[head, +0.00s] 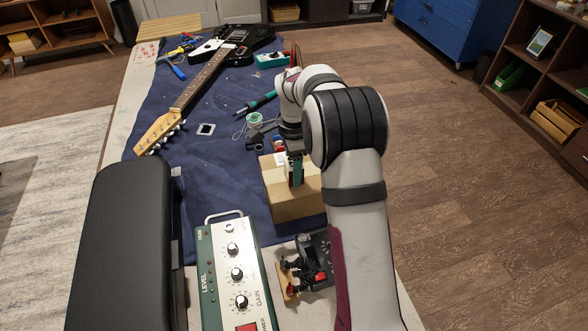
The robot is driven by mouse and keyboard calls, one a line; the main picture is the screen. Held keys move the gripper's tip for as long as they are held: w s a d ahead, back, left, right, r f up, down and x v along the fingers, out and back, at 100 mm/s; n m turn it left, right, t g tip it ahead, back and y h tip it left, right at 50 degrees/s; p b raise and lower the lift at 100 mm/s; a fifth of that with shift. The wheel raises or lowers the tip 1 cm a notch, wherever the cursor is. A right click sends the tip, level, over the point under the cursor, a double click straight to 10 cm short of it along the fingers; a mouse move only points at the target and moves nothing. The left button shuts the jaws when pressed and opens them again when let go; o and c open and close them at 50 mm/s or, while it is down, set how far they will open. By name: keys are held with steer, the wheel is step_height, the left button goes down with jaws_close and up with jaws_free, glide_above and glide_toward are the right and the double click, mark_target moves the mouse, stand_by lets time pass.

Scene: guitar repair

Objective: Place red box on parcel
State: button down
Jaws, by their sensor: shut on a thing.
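The parcel (292,207) is a brown cardboard box on the near right part of the blue mat. My gripper (293,155) points down over the parcel's top. It is shut on a small upright thing, the red box (298,171), which shows only as a narrow piece with red and teal on it. My gripper and arm hide most of it. The red box is at the parcel's top, but I cannot tell whether it touches it or hangs just above.
A green and white amplifier box (235,275) and a black case (120,245) stand at the near left. A guitar (205,80) lies across the blue mat (215,175). A soldering iron (255,103) and spools lie behind the parcel. Small dark parts (305,268) sit in front.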

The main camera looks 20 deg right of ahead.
steer(key=shift+f, duration=0.3)
steer(key=shift+f, duration=0.1)
steer(key=shift+c, duration=0.8)
jaws_free()
